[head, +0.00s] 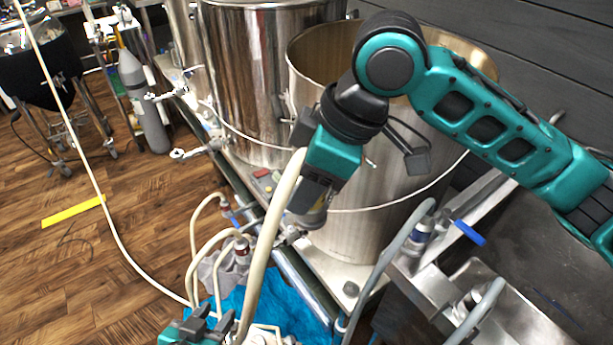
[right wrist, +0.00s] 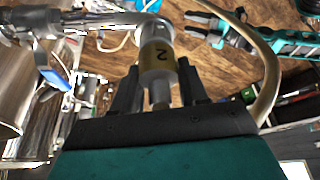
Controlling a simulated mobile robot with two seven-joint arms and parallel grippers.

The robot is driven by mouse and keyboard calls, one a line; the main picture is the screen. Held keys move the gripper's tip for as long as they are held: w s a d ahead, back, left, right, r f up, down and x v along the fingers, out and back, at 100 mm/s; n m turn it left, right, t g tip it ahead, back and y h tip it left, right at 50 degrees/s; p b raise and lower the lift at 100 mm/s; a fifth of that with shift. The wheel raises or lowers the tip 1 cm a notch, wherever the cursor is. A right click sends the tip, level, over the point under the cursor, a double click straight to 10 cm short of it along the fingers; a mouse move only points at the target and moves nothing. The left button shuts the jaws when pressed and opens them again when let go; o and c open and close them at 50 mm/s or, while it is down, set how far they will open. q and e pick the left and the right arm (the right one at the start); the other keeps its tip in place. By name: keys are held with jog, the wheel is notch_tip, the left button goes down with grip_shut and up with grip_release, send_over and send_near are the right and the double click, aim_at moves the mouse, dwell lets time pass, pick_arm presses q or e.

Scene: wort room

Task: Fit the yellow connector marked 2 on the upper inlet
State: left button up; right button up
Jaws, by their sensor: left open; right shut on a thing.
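The yellow connector marked 2 (right wrist: 158,57) is between the fingers of my right gripper (right wrist: 160,92), which is shut on it. In the head view the right gripper (head: 313,200) is low in front of the open steel kettle, with the connector (head: 313,217) partly hidden below it. In the right wrist view the connector's far end meets or overlaps the end of a steel inlet pipe (right wrist: 110,20); I cannot tell whether it is seated. My left gripper (head: 196,327) is open at the bottom of the head view and also shows in the wrist view (right wrist: 207,30).
A cream hose (head: 268,235) runs down beside the right gripper. A red-banded connector (head: 242,252) and hoses stand near blue cloth (head: 290,310). A blue valve handle (right wrist: 55,79) is left in the wrist view.

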jog(key=o, duration=1.2)
jog(key=shift+o, duration=0.2)
